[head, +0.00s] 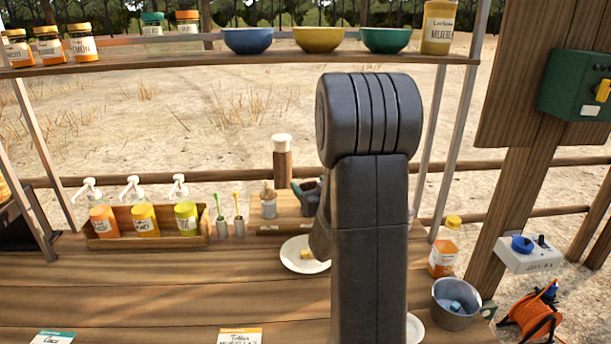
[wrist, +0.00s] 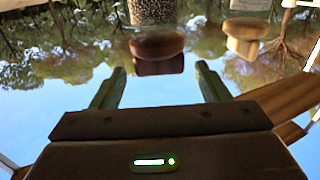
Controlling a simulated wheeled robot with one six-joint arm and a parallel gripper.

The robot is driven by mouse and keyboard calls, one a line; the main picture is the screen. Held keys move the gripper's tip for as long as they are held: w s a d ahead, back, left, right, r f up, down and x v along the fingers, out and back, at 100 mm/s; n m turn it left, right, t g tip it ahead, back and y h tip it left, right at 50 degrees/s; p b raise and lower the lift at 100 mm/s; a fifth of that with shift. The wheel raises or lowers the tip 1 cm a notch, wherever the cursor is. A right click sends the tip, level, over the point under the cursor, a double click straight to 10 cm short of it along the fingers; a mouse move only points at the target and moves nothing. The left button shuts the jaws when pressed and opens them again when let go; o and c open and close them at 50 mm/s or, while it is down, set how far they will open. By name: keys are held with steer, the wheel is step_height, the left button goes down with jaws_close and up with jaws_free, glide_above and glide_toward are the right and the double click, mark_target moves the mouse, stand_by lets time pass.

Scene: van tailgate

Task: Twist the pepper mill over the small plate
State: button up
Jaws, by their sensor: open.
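In the wrist view, which is upside down, a mill with a peppercorn-speckled body (wrist: 153,10) and a dark wooden cap (wrist: 157,50) stands ahead of my gripper (wrist: 158,82). The two green fingers are apart, with nothing between their tips. The cap lines up with the gap, just beyond the tips. In the head view my arm hides most of my gripper, and I cannot make out the pepper mill there. A small white plate (head: 290,262) with a piece of yellowish food lies on the counter, partly behind my arm.
A lighter wooden knob (wrist: 245,35) is beside the mill. A brown cylinder with a cream top (head: 282,168) stands at the counter's back. A bottle crate (head: 150,238) is left; a metal bucket (head: 455,312) is right. The front left counter is mostly clear.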

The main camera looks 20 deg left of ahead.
mark_target(308, 183)
steer(key=shift+p+x, duration=0.4)
steer(key=shift+x, duration=1.45)
steer(key=c, duration=1)
steer(key=m+t+h+b, duration=0.1)
steer(key=b, duration=0.2)
steer(key=shift+f, duration=0.15)
steer(key=shift+w+d+m+t+h+b, duration=0.1)
steer(key=shift+m+t+h+b, duration=0.75)
steer(key=shift+h+b, duration=0.35)
steer(key=shift+d+m+t+h, duration=0.1)
steer(key=shift+m+t+h, duration=0.45)
steer(key=shift+m+h, duration=0.35)
steer(key=shift+o, duration=0.2)
steer(key=shift+w+d+r+m+t+h+p, duration=0.15)
steer(key=shift+m+h+p, duration=0.15)
steer(key=shift+h, duration=0.2)
steer(key=shift+s+a+r+m+t+h+p, duration=0.15)
steer(key=shift+h+p, duration=0.1)
steer(key=shift+h, duration=0.25)
steer(key=shift+w+d+f+m+h, duration=0.1)
steer(key=shift+w+d+m+h, duration=0.1)
steer(key=shift+m+h, duration=0.15)
